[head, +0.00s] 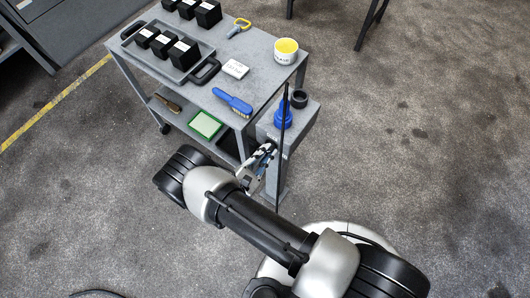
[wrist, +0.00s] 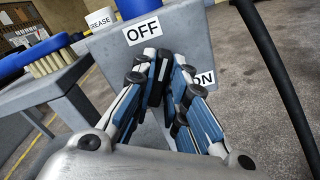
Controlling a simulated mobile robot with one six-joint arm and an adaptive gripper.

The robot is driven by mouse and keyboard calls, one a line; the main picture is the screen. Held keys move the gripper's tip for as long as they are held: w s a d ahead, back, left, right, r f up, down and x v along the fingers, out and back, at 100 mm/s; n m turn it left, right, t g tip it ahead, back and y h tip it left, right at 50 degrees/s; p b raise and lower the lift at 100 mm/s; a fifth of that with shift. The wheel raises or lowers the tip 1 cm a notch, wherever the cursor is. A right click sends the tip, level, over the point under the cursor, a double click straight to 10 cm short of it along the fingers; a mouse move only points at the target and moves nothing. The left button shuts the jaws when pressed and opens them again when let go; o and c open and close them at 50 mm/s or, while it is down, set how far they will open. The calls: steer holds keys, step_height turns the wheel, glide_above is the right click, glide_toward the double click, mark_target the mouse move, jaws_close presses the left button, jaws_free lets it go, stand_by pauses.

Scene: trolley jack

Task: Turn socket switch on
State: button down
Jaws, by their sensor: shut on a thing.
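The socket box is a grey post (head: 305,118) beside the trolley. In the wrist view its face (wrist: 190,35) carries an OFF label (wrist: 143,32) at upper left and an ON label (wrist: 204,79) at lower right. My gripper (wrist: 165,66) is at this face, between the two labels, and its fingers are shut on a dark switch (wrist: 155,92), mostly hidden by them. In the head view my gripper (head: 267,150) is against the front of the post. The switch's exact angle cannot be told.
A blue plug (head: 283,118) stands on the post, and a black cable (head: 282,160) hangs close to my gripper. The grey trolley (head: 262,82) holds a brush (head: 233,102), a grease tub (head: 286,51) and a tray (head: 150,60) of black boxes. Floor at right is clear.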

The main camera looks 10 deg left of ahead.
steer(key=m, duration=0.3)
steer(key=m+b, duration=0.1)
steer(key=m, duration=0.7)
steer(key=shift+d+f+b, duration=0.15)
steer(key=shift+f+b, duration=0.15)
steer(key=shift+f, duration=0.1)
steer(key=shift+m, duration=0.3)
steer(key=c, duration=1.6)
jaws_free()
steer(key=shift+s, duration=0.15)
steer(key=v, duration=1.1)
steer(key=shift+s+a, duration=0.2)
steer(key=shift+s, duration=0.15)
